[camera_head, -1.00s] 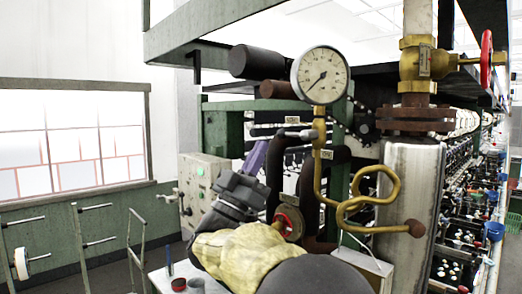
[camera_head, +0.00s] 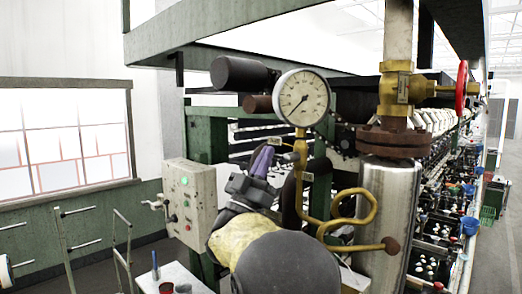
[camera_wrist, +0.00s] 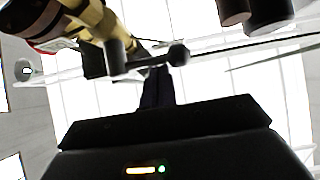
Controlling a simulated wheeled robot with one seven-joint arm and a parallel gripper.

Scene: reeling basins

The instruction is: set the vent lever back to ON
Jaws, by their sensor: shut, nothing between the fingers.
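My gripper (camera_head: 264,160) points upward with its purple-looking fingers together and empty, left of the brass gauge pipe (camera_head: 302,180). In the wrist view the dark fingers (camera_wrist: 157,84) are together, with their tips close to a small dark lever bar with a round knob end (camera_wrist: 178,55). The bar sits by a brass fitting (camera_wrist: 90,18); I cannot tell whether the fingers touch it. In the head view a small handle-like part (camera_head: 279,142) shows just above my fingertips. No ON marking is legible, so the lever's setting cannot be read.
A pressure gauge (camera_head: 302,97) stands above the fingers, with a dark cylinder (camera_head: 240,74) at its left. A grey control box (camera_head: 190,205) is at left. A steel column (camera_head: 388,215) and a red-wheeled valve (camera_head: 462,87) are at right. Dark pipes crowd behind the gripper.

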